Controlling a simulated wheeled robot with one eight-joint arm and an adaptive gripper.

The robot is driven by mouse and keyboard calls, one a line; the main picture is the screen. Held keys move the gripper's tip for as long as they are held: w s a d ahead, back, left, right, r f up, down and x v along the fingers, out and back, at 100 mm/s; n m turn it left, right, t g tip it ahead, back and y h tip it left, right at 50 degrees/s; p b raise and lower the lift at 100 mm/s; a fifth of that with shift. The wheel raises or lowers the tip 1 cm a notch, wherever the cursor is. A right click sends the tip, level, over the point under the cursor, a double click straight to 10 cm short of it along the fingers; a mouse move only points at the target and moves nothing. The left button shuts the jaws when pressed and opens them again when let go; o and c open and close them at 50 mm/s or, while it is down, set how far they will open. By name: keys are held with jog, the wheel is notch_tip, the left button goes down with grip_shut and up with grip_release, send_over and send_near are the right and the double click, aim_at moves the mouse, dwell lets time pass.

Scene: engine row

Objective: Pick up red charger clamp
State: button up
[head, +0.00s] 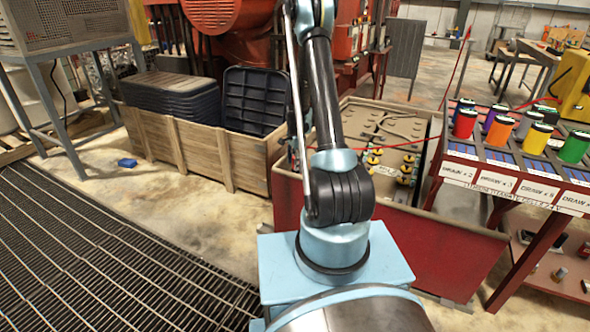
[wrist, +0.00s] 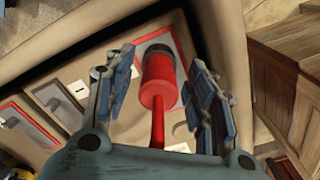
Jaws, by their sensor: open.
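A red charger clamp (wrist: 157,80) shows in the wrist view, a red cylinder with a dark end and a thin red stem running toward the palm. It lies over a pale panel with a red-edged outline. My gripper (wrist: 165,85) is open in the wrist view. Its two fingers stand on either side of the clamp, with visible gaps between pads and clamp. The stem's lower end is hidden by my gripper's body. In the head view my arm blocks the view of the gripper and I cannot make out the clamp.
In the head view a wooden crate (head: 200,152) with dark trays stands left of my arm. A red-sided bin (head: 440,250) is to the right, beside a table (head: 525,184) with several coloured cylinders. In the wrist view a wooden crate (wrist: 285,80) stands at the right.

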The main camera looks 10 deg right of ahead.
jog(key=shift+f, duration=0.45)
grip_shut()
jog(key=shift+r, duration=0.1)
